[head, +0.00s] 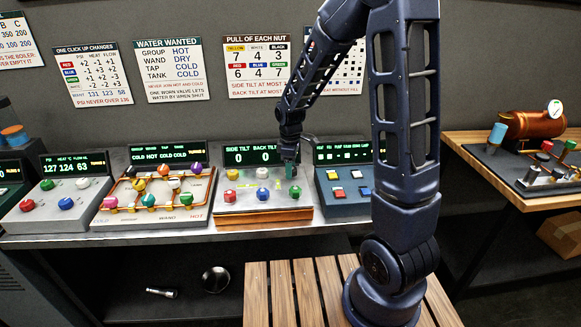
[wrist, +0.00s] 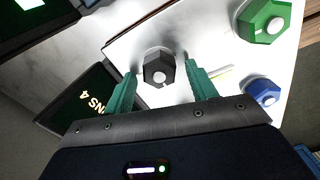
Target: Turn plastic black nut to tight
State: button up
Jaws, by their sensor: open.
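The black nut (wrist: 159,69) is a dark hex nut with a pale round centre, on a white panel in the wrist view. My gripper (wrist: 160,80) has green fingers, open, one on each side of the black nut with a visible gap on both sides. In the head view my gripper (head: 290,168) points down over the back right of the nut panel (head: 240,200). The black nut is hidden behind the fingers there. How deep the fingers reach around the nut I cannot tell.
A green nut (wrist: 264,20) and a blue nut (wrist: 262,92) sit nearby on the same panel. Behind it, a display (head: 250,156) reads side tilt 0 and back tilt 0. A button panel (head: 345,190) stands to the right, a pipe board (head: 150,205) to the left.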

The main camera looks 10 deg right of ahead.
jog(key=c, duration=1)
jog(key=shift+m, duration=0.4)
jog(key=m, duration=0.3)
jog(key=shift+w+m, duration=0.1)
jog(key=shift+m, duration=0.2)
jog(key=m, duration=0.4)
jog(key=shift+d+m, duration=0.1)
jog(key=shift+m, duration=0.2)
jog(key=m, duration=0.4)
jog(key=shift+m, duration=0.3)
jog(key=shift+d+m, duration=0.15)
jog(key=shift+m, duration=1.95)
